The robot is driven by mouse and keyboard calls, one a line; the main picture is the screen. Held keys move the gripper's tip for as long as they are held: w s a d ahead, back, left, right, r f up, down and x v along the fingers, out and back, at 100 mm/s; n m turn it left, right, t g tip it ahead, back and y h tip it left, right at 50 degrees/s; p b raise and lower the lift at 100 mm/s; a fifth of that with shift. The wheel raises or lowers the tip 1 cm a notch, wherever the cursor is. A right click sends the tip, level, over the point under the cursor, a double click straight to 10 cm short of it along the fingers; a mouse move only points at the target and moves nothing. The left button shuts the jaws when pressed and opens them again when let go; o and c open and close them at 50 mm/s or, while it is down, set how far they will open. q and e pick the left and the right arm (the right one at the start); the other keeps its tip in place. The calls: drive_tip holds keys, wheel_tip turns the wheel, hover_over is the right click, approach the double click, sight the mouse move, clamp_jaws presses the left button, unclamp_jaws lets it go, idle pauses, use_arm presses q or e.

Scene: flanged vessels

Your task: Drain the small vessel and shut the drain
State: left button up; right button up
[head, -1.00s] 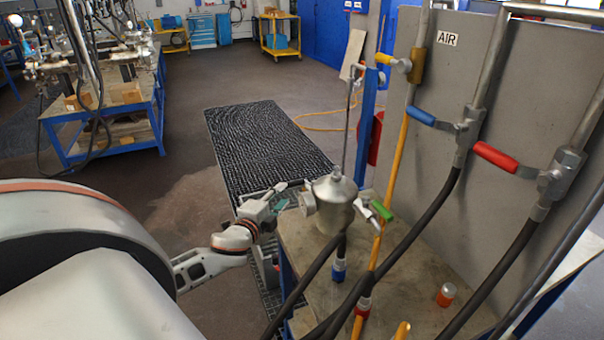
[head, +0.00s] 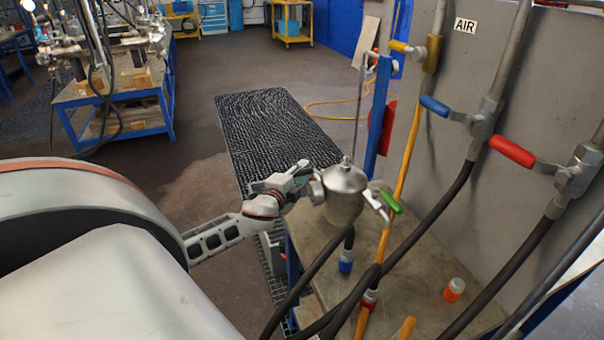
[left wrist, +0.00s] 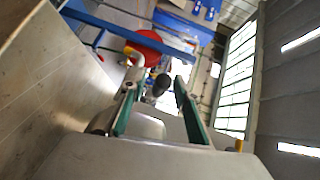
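The small vessel (head: 344,196) is a metal pot with a domed, knobbed lid, upright above the bench. A round fitting (head: 316,190) is on its left side. A green-handled lever (head: 391,202) is on its right side. A dark hose and a blue connector (head: 345,262) are below it. My left gripper (head: 303,178) is close beside the left fitting; contact cannot be told. In the left wrist view its fingers (left wrist: 156,106) are apart, with a dark rounded knob (left wrist: 162,82) showing between them, not visibly gripped. My right gripper is not in view.
The panel (head: 440,150) at right carries yellow (head: 402,47), blue (head: 434,106) and red (head: 512,151) valve handles. Black hoses cross the bench (head: 410,265). An orange, white-topped container (head: 454,290) stands there. A black mat (head: 275,130) covers floor behind the gripper.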

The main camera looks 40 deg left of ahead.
use_arm(q)
clamp_jaws()
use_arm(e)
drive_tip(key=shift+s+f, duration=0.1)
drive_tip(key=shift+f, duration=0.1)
